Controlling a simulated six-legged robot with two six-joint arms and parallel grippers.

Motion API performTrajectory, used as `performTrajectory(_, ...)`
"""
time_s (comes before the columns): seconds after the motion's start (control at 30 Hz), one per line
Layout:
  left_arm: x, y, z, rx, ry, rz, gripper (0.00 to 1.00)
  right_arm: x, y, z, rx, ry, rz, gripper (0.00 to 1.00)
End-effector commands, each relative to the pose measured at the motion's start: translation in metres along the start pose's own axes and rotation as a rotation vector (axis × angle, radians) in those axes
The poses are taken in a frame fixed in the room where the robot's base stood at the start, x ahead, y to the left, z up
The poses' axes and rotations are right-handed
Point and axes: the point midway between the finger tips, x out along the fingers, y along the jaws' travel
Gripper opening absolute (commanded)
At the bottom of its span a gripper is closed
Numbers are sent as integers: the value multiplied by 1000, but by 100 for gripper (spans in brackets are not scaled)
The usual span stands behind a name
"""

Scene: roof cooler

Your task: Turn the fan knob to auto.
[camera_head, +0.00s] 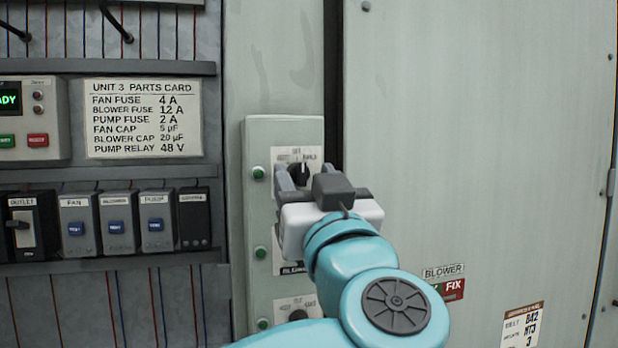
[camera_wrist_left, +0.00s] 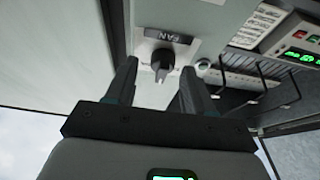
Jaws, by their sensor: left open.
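The fan knob (camera_head: 301,170) is a small black rotary knob on a white label plate at the top of the pale green control panel (camera_head: 262,135). Words sit left, above and right of it, too small to read surely. It points roughly up, but its exact setting is hard to tell. In the left wrist view the fan knob (camera_wrist_left: 162,61) shows under an upside-down FAN label (camera_wrist_left: 168,36). My left gripper (camera_head: 307,178) is open in front of it, its fingers on either side; contact cannot be told. My right gripper is out of view.
Below are a middle plate, mostly hidden by my left arm, and another black knob (camera_head: 296,315). Green lamps (camera_head: 259,172) line the panel's left edge. Left stand a parts card (camera_head: 143,118) and a row of breakers (camera_head: 116,226). A broad cabinet door (camera_head: 480,130) lies right.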

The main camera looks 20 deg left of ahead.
Motion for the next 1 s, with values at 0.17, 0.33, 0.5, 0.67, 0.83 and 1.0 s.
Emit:
performTrajectory(0.17, 0, 0, 0, 0, 0, -1, 21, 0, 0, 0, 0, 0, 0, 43)
performTrajectory(0.33, 0, -1, 0, 0, -1, -2, 0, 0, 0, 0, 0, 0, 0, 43)
performTrajectory(0.5, 0, 0, 0, -11, -1, -6, 0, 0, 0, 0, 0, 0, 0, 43)
performTrajectory(0.67, 0, 0, 0, -57, -2, -27, 0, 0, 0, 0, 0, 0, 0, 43)
performTrajectory(0.83, 0, 2, 0, -157, -2, -67, 0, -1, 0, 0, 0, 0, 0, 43)
performTrajectory(1.0, 0, 3, -1, -289, -1, -123, 0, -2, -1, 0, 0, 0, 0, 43)
